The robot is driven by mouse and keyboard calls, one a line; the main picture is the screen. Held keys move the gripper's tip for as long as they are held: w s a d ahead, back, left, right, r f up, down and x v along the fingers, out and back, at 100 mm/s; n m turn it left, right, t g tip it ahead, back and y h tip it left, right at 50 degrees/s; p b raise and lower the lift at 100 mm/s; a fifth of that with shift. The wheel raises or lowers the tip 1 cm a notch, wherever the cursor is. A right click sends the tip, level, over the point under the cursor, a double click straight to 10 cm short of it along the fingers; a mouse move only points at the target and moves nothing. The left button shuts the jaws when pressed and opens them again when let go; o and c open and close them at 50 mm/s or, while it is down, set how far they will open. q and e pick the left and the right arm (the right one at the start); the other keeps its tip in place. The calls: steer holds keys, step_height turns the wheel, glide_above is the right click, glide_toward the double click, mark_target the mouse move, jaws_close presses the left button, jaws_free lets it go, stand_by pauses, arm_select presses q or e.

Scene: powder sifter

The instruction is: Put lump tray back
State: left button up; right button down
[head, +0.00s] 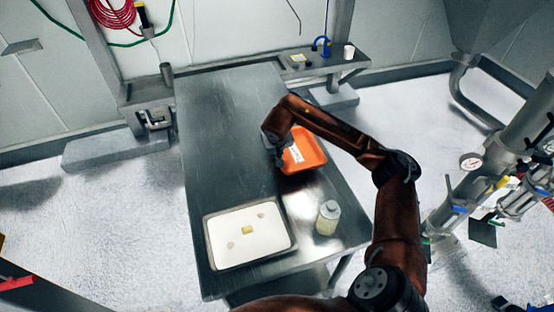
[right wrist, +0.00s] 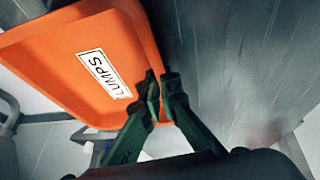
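The lump tray (head: 306,158) is a shallow orange tray with a white label, near the right edge of the steel table. In the right wrist view the tray (right wrist: 62,70) fills the upper left, and its label reads LUMPS. My right gripper (head: 274,150) is at the tray's left side in the head view, where its fingers are mostly hidden by the wrist. In the right wrist view its green fingertips (right wrist: 162,84) are close together, one on each side of the tray's rim, and look closed on it. My left gripper is out of view.
The steel table (head: 222,125) carries a pale tray (head: 268,245) with a small yellow item and a lidded container (head: 328,218) near its front. The table's left and far areas are clear. A wall shelf (head: 345,62) and metal pipework (head: 480,160) stand around it.

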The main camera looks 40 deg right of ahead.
steer(key=shift+w+d+f, duration=0.2)
steer(key=shift+f, duration=0.15)
step_height(320, 180, down, 3)
steer(key=shift+f, duration=0.1)
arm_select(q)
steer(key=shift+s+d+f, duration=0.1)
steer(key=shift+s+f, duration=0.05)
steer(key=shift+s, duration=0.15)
arm_select(e)
steer(key=shift+f, duration=0.1)
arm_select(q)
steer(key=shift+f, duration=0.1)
arm_select(e)
steer(key=c, duration=2.2)
jaws_free()
steer(key=shift+o, duration=0.2)
